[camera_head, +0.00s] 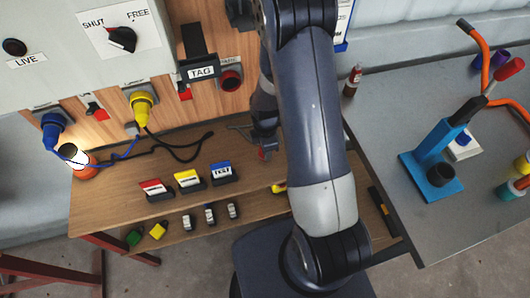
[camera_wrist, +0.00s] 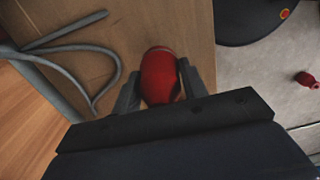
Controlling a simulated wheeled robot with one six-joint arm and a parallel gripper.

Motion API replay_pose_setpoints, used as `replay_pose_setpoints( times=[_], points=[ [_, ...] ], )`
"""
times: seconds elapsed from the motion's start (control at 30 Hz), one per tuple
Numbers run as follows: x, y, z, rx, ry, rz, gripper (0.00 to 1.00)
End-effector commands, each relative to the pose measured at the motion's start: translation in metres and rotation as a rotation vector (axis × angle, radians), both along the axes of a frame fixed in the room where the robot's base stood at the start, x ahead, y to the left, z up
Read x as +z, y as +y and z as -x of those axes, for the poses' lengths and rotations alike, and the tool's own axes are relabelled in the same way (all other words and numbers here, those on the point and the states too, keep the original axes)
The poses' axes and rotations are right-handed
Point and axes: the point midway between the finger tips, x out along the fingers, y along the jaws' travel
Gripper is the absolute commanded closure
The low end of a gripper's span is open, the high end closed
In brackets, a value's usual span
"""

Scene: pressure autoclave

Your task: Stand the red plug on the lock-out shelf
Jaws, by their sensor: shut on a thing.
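The red plug (camera_wrist: 160,75) is between the two fingers of my gripper (camera_wrist: 158,88) in the wrist view, with wooden surface behind it. In the head view my gripper (camera_head: 264,146) is over the right part of the wooden shelf (camera_head: 125,195), with a little of the red plug (camera_head: 263,154) showing below it. I cannot tell whether the plug touches the wood. Three label stands, red (camera_head: 155,190), yellow (camera_head: 189,181) and blue (camera_head: 222,173), stand in a row on the shelf. The panel has a red socket (camera_head: 231,80).
A blue plug (camera_head: 54,126) and a yellow plug (camera_head: 142,104) sit on the panel with cables hanging. A grey cable (camera_wrist: 75,62) lies left of my gripper. A grey table (camera_head: 385,110) with a blue press is at right.

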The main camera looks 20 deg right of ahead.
Motion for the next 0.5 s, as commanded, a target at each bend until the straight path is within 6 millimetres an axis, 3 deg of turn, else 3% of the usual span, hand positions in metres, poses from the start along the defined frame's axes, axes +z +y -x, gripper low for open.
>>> replay_pose_setpoints(
  times=[0.3, 0.5],
  points=[
    [-0.034, 0.0, 0.001, 0.0, 0.003, 0.0, 0.95],
    [-0.039, 0.0, 0.0, 0.0, -0.001, 0.0, 0.95]
  ],
)
